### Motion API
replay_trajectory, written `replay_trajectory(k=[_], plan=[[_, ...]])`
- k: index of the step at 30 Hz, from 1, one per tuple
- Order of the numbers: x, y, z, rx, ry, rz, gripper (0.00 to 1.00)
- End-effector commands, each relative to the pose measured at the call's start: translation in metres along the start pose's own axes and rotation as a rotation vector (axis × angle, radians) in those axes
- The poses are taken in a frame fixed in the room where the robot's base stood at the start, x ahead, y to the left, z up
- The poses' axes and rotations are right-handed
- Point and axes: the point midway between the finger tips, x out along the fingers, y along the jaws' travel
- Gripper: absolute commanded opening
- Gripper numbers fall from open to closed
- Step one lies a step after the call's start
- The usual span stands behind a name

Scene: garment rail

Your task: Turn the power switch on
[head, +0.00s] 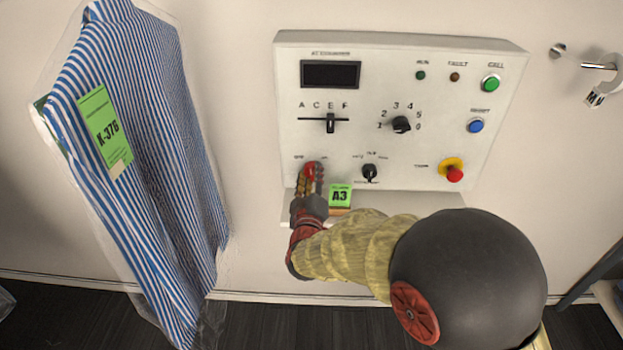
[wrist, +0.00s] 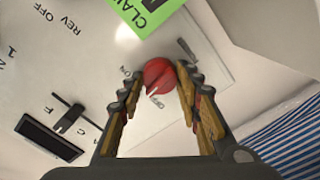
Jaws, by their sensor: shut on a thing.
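The power switch is a round red knob (head: 309,169) at the lower left of the white control panel (head: 265,190). Two small labels sit above it in the head view, the left one looking like OFF and the right one like ON. My gripper (head: 311,184) reaches up to the knob from below, and its fingers partly cover it. In the wrist view, the red knob (wrist: 158,73) is between the fingertips of my gripper (wrist: 161,82), which are closed on its sides.
A black rotary switch (head: 369,172) is just right of the knob. A green A3 tag (head: 340,194) stands close beside my gripper. A red emergency button (head: 454,173) is farther right. A striped garment (head: 150,140) in clear plastic hangs at the left.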

Motion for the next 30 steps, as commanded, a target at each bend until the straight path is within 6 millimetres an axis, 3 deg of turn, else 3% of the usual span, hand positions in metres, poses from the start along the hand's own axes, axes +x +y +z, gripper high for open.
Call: replay_trajectory(k=[18,30], plan=[[-0.0004,-0.003,0.0025,0.577,-0.002,-0.001,0.09],[-0.0006,-0.0028,0.0022,0.832,-0.003,-0.003,0.09]])
